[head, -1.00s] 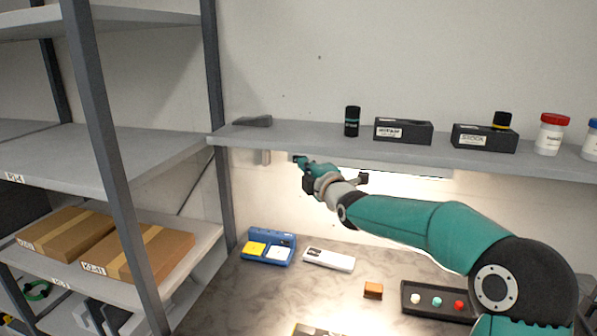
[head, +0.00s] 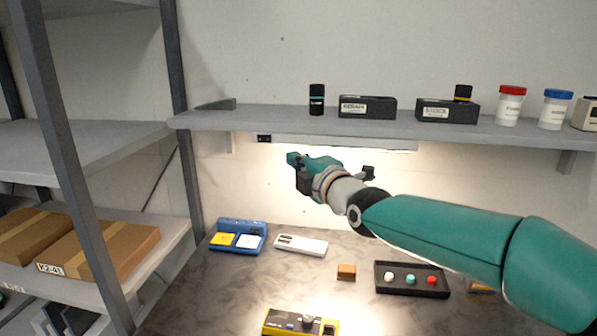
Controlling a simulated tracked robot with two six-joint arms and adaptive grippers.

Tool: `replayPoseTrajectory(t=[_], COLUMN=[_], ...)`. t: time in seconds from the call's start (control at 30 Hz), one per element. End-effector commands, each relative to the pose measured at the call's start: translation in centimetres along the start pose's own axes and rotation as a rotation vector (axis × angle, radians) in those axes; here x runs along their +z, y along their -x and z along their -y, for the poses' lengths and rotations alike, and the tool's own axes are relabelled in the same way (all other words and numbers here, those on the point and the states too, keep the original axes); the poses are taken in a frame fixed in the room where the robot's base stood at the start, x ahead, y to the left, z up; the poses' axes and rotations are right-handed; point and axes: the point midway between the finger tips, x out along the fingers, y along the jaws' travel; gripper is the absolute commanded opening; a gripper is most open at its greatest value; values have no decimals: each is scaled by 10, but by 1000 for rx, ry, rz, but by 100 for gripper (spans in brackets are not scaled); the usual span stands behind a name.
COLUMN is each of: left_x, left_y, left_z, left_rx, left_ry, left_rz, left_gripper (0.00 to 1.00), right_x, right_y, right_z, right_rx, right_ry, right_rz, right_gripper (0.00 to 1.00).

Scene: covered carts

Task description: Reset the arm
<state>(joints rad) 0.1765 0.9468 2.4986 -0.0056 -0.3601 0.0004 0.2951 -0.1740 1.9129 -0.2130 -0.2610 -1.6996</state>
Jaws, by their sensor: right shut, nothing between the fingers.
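My right arm (head: 450,232), teal and grey, reaches in from the right above the worktable (head: 215,290). Its right gripper (head: 293,159) is in front of the wall, just below the wall shelf (head: 290,122). The fingers are small and partly hidden behind the wrist; the gripper is shut and empty. It touches no object that I can see. My left gripper is out of view.
The table holds a blue tray (head: 240,223), a white device (head: 301,244), an orange block (head: 346,271), a black button tray (head: 378,288) and a yellow device (head: 271,322). Bottles and black holders (head: 367,111) line the shelf. A rack with boxes (head: 118,243) stands left.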

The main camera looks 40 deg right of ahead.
Motion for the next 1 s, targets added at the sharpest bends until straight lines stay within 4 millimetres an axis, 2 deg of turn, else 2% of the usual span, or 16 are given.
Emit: replayPoseTrajectory(t=[0.17, 0.67, 0.77, 1.0], left_x=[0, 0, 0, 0], left_y=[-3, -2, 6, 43], left_z=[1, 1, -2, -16], left_rx=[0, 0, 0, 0], left_ry=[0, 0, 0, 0], left_rz=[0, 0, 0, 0], left_gripper=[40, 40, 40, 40], right_x=[2, 1, 1, 0], right_y=[8, 7, 7, 6], right_z=[0, -1, -10, -49], right_rx=[-1, -1, 0, 0], right_ry=[0, 0, 0, 0], right_rz=[0, -1, -1, -3], right_gripper=[0, 0, 0, 0])
